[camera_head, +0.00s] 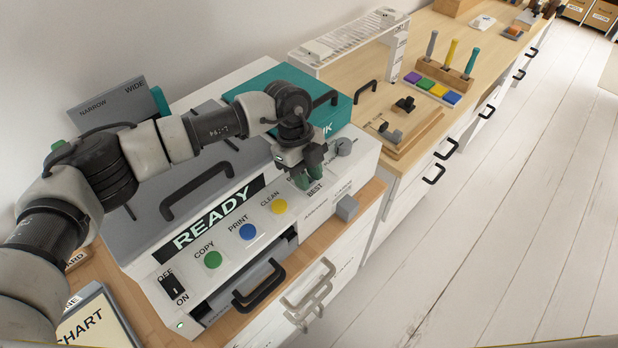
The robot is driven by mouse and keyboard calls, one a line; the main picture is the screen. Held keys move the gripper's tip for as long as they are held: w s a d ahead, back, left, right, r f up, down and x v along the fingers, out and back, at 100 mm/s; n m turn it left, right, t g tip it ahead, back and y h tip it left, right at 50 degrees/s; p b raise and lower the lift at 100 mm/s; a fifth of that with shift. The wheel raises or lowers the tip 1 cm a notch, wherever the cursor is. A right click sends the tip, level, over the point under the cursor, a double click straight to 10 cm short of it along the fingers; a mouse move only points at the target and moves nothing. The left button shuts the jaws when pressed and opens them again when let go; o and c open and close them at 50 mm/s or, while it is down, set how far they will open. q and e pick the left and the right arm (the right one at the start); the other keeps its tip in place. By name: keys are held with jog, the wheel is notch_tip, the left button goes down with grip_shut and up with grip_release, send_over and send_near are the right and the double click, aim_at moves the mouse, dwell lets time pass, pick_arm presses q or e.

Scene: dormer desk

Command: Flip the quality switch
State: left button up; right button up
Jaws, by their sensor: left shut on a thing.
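The printer (270,225) is a white machine with a READY display (218,217) on its sloping front panel. Its quality switch is beside the BEST label (315,189), at the right end of the button row. My left gripper (309,180) reaches down to the panel there, with its green-tipped fingers shut on the quality switch. The fingers hide the switch, so I cannot tell its position. My right gripper is not in view.
Green COPY (213,259), blue PRINT (248,231) and yellow CLEAN (279,206) buttons lie left of the gripper. A black power switch (172,284) is at the panel's left end. A grey knob (342,147) stands close right.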

pick_arm(q)
jog(key=o, duration=0.9)
jog(key=b+v, duration=0.1)
jog(key=v, duration=1)
jog(key=shift+f, duration=0.1)
